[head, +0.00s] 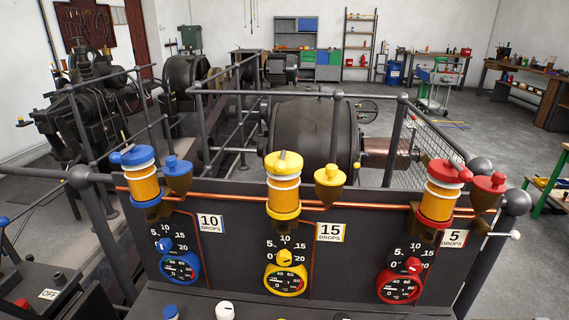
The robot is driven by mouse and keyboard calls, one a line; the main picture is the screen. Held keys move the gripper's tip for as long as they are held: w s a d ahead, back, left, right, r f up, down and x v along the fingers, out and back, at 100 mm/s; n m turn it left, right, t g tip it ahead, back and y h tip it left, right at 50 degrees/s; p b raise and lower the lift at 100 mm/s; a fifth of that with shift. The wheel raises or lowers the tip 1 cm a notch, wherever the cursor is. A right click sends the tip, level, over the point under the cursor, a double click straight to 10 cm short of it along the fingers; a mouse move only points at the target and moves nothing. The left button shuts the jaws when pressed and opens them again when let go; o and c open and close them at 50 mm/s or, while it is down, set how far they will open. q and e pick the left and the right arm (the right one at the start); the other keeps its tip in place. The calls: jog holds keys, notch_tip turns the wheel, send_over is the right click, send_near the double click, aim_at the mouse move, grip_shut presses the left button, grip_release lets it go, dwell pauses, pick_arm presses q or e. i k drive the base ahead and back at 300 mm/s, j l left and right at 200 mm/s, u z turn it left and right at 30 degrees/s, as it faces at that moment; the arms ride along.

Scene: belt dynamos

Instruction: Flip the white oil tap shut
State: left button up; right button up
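A small white-tipped tap handle (515,235) sticks out at the right end of the dark panel (340,245), near the end of the copper oil pipe (340,208). It looks like the white oil tap, pointing roughly sideways to the right. It is too small to tell whether it is open or shut. The copper pipe runs along the panel's top edge past the blue (142,175), yellow (283,185) and red (440,190) capped oilers. Neither of my grippers shows in the head view.
Blue (180,267), yellow (286,280) and red (399,289) dials sit below the oilers. A white knob (225,310) is at the bottom edge. An OFF label (49,294) is at lower left. Grey railings (300,93) and large machines stand behind the panel.

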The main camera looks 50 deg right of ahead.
aim_at(514, 236)
jog(key=k+z, duration=0.15)
jog(key=z, duration=0.35)
jog(key=k+l+z, duration=0.15)
jog(key=z, duration=0.35)
jog(key=k+l+z, duration=0.1)
jog(key=z, duration=0.4)
jog(key=l+z, duration=0.35)
jog(key=z, duration=0.15)
jog(key=k+l+z, duration=0.1)
jog(key=l+z, duration=0.15)
jog(key=z, duration=0.25)
